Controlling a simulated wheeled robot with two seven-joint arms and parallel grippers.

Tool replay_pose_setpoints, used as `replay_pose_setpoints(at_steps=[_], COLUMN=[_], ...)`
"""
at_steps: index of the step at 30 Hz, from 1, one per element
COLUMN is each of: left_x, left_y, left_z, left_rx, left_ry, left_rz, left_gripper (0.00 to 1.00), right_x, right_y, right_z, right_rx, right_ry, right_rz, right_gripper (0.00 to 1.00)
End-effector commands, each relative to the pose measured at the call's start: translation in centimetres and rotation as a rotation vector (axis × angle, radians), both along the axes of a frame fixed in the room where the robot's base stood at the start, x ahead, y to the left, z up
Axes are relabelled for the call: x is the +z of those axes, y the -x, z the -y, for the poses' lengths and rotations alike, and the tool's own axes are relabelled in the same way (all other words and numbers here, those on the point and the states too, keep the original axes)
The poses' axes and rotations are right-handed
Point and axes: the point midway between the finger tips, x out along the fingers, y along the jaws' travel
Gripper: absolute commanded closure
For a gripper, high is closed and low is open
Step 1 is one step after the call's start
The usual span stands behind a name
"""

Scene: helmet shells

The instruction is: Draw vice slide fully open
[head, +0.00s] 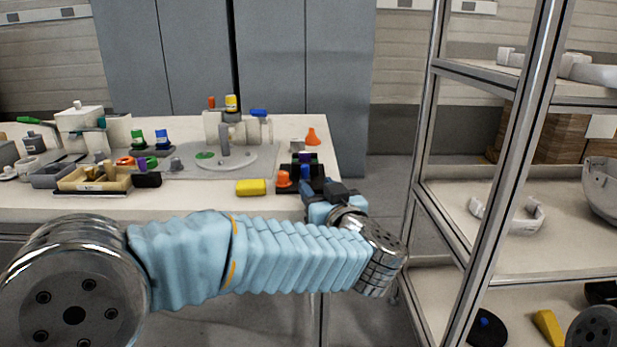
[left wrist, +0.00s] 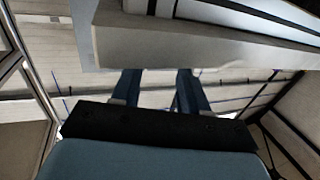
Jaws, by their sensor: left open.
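I cannot make out the vice or its slide with certainty. A dark block with coloured caps (head: 288,183) stands at the table's right front edge. A small grey piece (head: 297,146) sits behind it. My left gripper (head: 317,190) is at this corner, close to the dark block and partly hidden by its own wrist. In the left wrist view its two blue fingers (left wrist: 158,88) are apart with nothing between them, below a pale slab edge (left wrist: 190,45). Contact cannot be told. My right gripper is not in view.
The worktable (head: 200,205) holds a yellow block (head: 251,187), a grey round plate (head: 240,160), a tan tray (head: 75,184) and an orange cone (head: 312,137). A metal-framed shelf (head: 425,130) stands to the right, with a floor gap between.

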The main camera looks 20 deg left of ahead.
Motion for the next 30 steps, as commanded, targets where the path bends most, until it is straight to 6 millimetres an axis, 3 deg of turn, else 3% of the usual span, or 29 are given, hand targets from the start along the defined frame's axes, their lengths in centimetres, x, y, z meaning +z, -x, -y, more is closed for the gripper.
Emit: replay_pose_setpoints(at_steps=[3,9,20,29,30], left_x=[0.0,0.0,0.0,0.0,0.0], left_y=[-2.1,-4.3,-4.9,-4.8,-4.8], left_z=[-1.5,-2.9,-3.3,-3.3,-3.2], left_rx=[0.003,0.001,-0.001,-0.001,-0.001], left_ry=[0.000,0.000,-0.001,-0.001,-0.001], left_rz=[0.000,0.000,0.001,0.001,0.001], left_gripper=[0.56,0.56,0.56,0.99,1.00], right_x=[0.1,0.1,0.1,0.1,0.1], right_y=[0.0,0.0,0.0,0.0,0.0], right_z=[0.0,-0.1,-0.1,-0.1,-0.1], right_rx=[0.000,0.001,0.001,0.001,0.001], right_ry=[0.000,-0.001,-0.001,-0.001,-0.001], right_rz=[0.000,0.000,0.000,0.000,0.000], right_gripper=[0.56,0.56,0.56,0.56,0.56])
